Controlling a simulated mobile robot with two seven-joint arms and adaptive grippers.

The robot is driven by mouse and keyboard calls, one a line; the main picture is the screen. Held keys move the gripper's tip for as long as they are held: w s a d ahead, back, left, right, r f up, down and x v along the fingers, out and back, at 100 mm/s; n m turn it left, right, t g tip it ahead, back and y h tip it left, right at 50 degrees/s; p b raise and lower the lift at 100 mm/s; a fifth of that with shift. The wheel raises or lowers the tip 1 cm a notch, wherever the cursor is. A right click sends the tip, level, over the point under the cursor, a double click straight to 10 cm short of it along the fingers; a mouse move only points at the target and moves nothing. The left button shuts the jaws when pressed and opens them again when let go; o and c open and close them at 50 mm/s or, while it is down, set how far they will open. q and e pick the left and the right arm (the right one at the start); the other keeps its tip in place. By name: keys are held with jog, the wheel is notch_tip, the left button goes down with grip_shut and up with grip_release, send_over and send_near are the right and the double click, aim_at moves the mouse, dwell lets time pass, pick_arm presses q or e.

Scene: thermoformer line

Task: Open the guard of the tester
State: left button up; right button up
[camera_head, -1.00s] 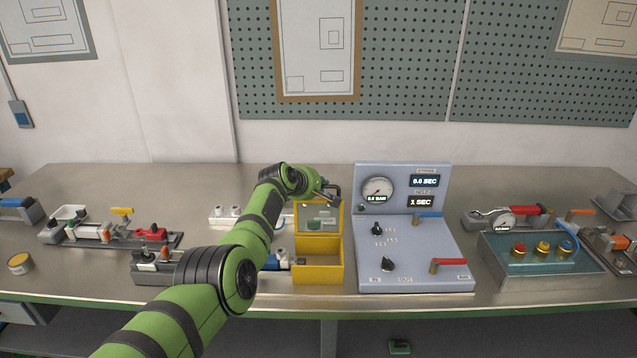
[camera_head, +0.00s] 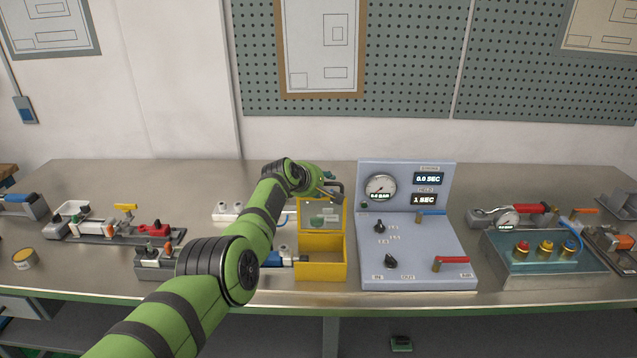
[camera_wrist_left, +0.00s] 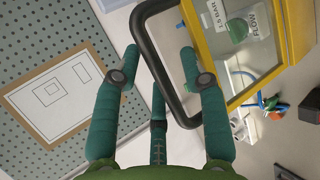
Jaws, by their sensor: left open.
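The tester (camera_head: 320,272) is a yellow open-topped box on the bench, left of the grey gauge panel. Its guard (camera_head: 301,215), a yellow frame with a clear window, stands upright at the back of the box. In the left wrist view the guard (camera_wrist_left: 273,20) fills the upper right, with labels seen through its window and a black loop handle (camera_wrist_left: 151,57). My left gripper (camera_head: 332,190) is at the guard's top edge. In the wrist view its teal fingers (camera_wrist_left: 158,62) are open, with the handle bar passing between them. My right gripper is out of view.
The grey panel (camera_head: 410,260) with gauge and valves stands close on the right. A teal-topped box (camera_head: 545,268) with coloured knobs is farther right. Clamp fixtures (camera_head: 110,232) lie on the left. The bench behind the fixtures is clear.

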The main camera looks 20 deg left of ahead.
pick_arm(q)
jog(key=shift+v, duration=0.75)
jog(key=v, duration=1)
jog(key=shift+s, duration=0.2)
